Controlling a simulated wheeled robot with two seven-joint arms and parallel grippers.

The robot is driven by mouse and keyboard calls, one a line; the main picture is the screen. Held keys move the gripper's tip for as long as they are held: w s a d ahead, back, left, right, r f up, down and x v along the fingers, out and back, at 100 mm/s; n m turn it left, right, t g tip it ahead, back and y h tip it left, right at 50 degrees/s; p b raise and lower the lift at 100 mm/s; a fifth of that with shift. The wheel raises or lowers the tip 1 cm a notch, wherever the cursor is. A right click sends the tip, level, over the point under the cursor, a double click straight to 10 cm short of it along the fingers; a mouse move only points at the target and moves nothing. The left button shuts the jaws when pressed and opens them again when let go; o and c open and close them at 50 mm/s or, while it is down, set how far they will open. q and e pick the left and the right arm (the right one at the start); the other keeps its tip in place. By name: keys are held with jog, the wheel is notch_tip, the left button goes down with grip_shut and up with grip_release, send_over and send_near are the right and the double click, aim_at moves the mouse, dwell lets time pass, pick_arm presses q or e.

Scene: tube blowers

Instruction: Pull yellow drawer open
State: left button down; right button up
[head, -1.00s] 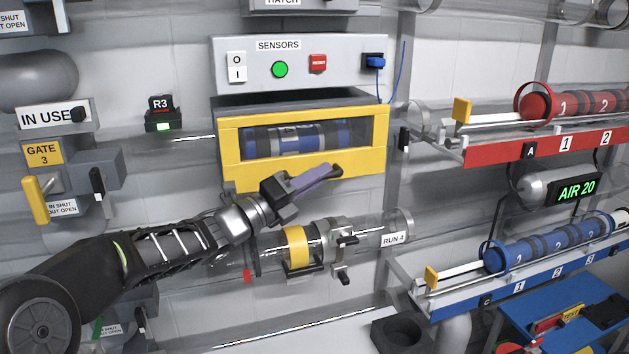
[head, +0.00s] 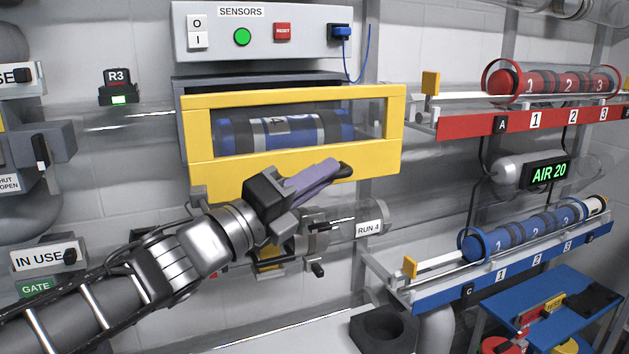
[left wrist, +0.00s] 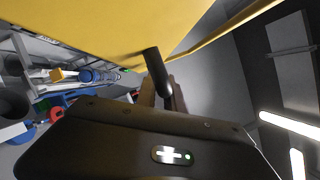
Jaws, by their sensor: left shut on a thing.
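The yellow drawer (head: 365,163) has a yellow frame around a clear window. In the left wrist view the drawer's yellow face (left wrist: 110,22) fills the top, and a dark bar (left wrist: 156,72) reaches down to the fingers. My right gripper is not in view.
The sensor panel (head: 265,32) with buttons and a blue plug is above. Below the drawer is a clear tube labelled RUN 4 (head: 369,228). Red (head: 540,120) and blue (head: 520,270) racks with carriers stand at right.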

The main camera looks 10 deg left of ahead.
pick_arm(q)
jog(key=c, duration=1.7)
grip_release()
jog(key=shift+v, duration=3.9)
